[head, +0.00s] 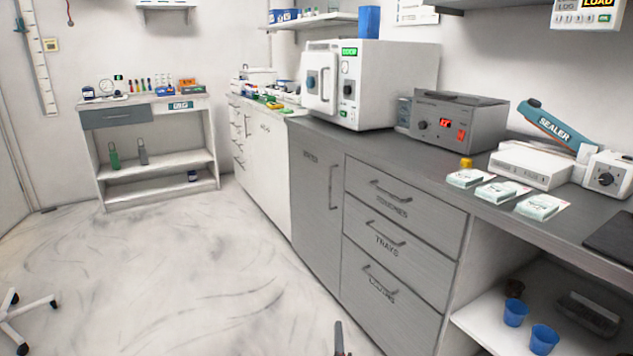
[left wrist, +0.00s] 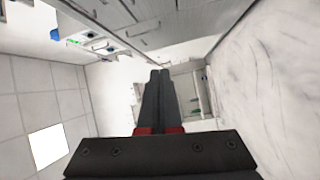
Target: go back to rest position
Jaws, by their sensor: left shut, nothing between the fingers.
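My left gripper (head: 340,340) shows only as a dark tip at the bottom edge of the head view, in front of the grey drawers. In the left wrist view my left gripper (left wrist: 160,80) is shut, with its dark fingers together and nothing between them. It is in free air over the open floor and touches nothing that I can see. My right gripper does not show in either view.
A counter with grey drawers (head: 400,248) runs along the right. A white steriliser (head: 385,85), a grey heating unit (head: 458,122) and a sealer (head: 550,128) stand on it. Blue cups (head: 515,312) stand on the low shelf. A white shelf unit (head: 150,150) stands at the back left. The floor (head: 180,265) is mostly clear.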

